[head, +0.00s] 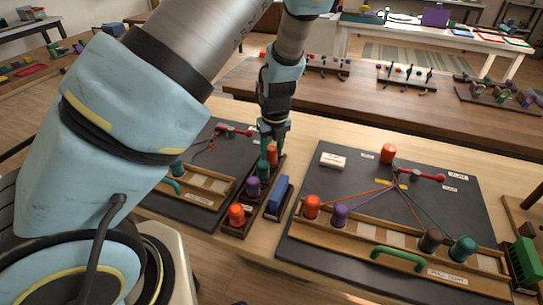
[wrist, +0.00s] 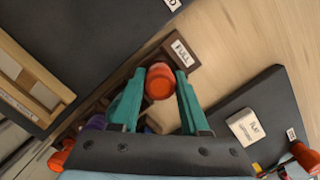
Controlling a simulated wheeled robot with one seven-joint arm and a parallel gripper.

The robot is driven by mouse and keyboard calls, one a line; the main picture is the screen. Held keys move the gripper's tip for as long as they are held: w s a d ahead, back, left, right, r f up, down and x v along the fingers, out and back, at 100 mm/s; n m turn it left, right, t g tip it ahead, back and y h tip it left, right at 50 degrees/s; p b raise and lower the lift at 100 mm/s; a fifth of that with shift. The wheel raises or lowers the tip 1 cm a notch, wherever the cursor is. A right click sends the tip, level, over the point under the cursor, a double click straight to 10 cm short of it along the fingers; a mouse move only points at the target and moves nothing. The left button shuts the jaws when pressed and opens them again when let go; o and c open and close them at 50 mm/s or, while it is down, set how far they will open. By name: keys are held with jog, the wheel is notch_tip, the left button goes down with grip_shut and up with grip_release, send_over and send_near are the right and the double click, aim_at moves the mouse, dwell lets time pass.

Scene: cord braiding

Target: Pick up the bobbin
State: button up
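My gripper (head: 273,135) points down over the far end of a narrow dark rack (head: 231,230). In the wrist view its teal fingers (wrist: 159,75) are open, one on each side of an orange-red bobbin (wrist: 160,82), with a slight gap visible beside it. That bobbin also shows in the head view (head: 272,155), just under the fingers, upright at the rack's far end. A purple bobbin (head: 253,187) and another orange-red bobbin (head: 237,214) stand nearer in the same rack. The wrist view shows a "FULL" label (wrist: 181,52) beyond the fingers.
A blue block (head: 278,196) lies right of the rack. A dark board (head: 340,240) at the right holds several corded bobbins and a green handle (head: 398,258). Another dark board (head: 205,205) lies left. Bare wood shows behind the rack.

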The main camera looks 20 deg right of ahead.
grip_shut()
jog(key=shift+r, duration=0.1)
